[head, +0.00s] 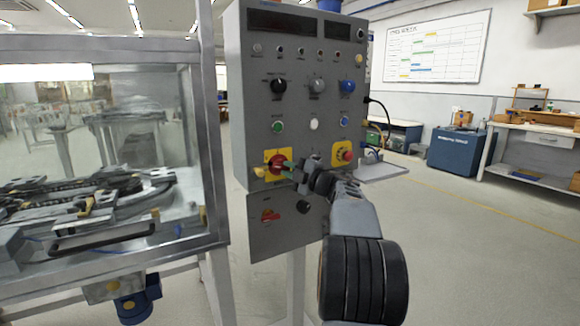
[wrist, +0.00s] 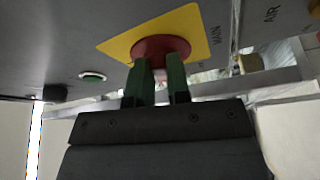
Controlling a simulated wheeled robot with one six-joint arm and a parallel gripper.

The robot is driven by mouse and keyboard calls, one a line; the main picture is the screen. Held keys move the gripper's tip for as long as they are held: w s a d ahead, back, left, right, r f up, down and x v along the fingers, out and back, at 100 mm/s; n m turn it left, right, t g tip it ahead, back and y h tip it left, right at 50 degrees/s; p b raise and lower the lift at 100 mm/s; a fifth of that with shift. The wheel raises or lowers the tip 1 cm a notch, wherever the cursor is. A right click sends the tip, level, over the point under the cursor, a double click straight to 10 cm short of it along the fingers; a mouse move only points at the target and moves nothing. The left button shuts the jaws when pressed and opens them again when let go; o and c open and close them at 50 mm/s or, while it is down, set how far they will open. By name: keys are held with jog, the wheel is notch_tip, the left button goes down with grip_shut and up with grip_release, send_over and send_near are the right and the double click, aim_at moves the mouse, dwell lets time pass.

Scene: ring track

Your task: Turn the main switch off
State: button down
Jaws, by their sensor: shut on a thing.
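The main switch (head: 275,160) is a red rotary knob on a yellow plate, low on the left of the grey control panel. The red knob (wrist: 160,46) also shows in the wrist view, with lettering on the panel beside its plate. My gripper (head: 287,165) reaches it from the right in the head view. In the wrist view the green fingers of my gripper (wrist: 160,68) stand on either side of the knob's grip and are shut on it. The fingers hide the grip, so I cannot tell which way it points.
A red emergency-stop button (head: 346,155) on yellow sits right of the switch. Several knobs and buttons lie above. A small shelf (head: 385,172) juts out at the panel's right. A glazed machine enclosure (head: 100,150) stands left. The floor at right is clear.

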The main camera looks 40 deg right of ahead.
jog(key=shift+r+n+g+p, duration=0.25)
jog(key=shift+n+p, duration=0.15)
jog(key=shift+n, duration=0.4)
jog(key=shift+r+n+g+p, duration=0.15)
jog(key=shift+n+g+p, duration=0.2)
jog(key=shift+n, duration=0.45)
jog(key=c, duration=1.1)
grip_release()
jog(key=p+v, duration=0.2)
jog(key=v, duration=1.1)
jog(key=shift+s+d, duration=0.1)
jog(key=shift+s, duration=0.25)
